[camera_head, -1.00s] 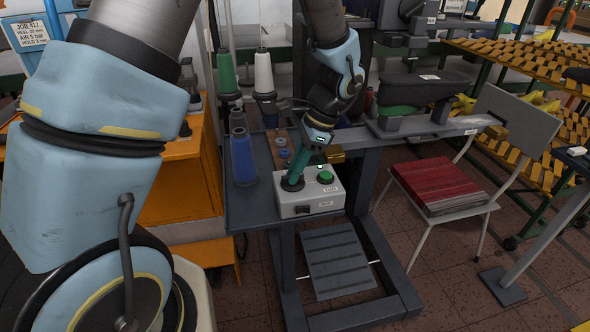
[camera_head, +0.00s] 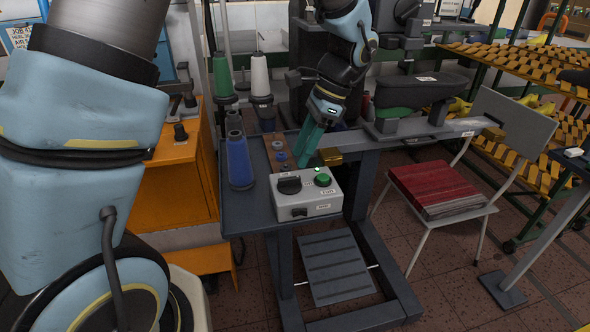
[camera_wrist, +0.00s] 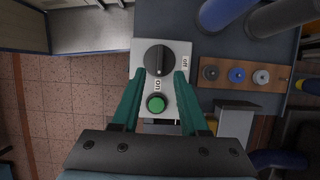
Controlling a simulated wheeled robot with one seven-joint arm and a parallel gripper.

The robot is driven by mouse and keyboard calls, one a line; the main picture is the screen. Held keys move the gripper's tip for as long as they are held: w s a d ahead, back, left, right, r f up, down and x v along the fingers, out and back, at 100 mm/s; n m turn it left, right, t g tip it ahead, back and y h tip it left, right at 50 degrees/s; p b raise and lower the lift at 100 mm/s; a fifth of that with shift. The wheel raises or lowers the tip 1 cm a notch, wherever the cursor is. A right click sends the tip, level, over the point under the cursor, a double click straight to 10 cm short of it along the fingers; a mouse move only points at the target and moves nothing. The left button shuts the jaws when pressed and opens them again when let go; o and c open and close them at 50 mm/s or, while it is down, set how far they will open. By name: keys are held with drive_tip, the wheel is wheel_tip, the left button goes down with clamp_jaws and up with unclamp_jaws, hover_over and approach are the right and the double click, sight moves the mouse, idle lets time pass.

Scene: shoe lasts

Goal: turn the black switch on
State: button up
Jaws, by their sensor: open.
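The black switch (camera_head: 290,185) is a round knob with a raised ridge on top of a light grey control box (camera_head: 322,205). In the wrist view the knob (camera_wrist: 157,60) is in full sight. Its ridge runs up and down the picture, its lower end towards the ON label; the OFF label is to its right. My gripper (camera_head: 304,158) has teal fingers and is raised above and behind the box, clear of the knob. In the wrist view my gripper (camera_wrist: 160,74) is open and empty, its fingertips on either side of the knob's lower part.
A green button (camera_head: 322,180) is beside the knob, and a dark control (camera_head: 299,212) is on the box's front. A chair with a red stack (camera_head: 437,185) is to the right.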

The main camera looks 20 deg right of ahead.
drive_tip(key=shift+b+v, duration=0.3)
drive_tip(key=shift+v, duration=2.05)
drive_tip(key=shift+f, duration=0.1)
drive_tip(key=w+a+f+n+h, duration=0.1)
drive_tip(key=a+f+n+h, duration=0.1)
drive_tip(key=a+n, duration=0.7)
drive_tip(key=a+f+n+t+h, duration=0.1)
drive_tip(key=a+n, duration=0.8)
drive_tip(key=a, duration=1.2)
drive_tip(key=shift+w+f+n+h, duration=0.3)
drive_tip(key=shift+w+f+h, duration=0.1)
drive_tip(key=shift+f+h, duration=0.4)
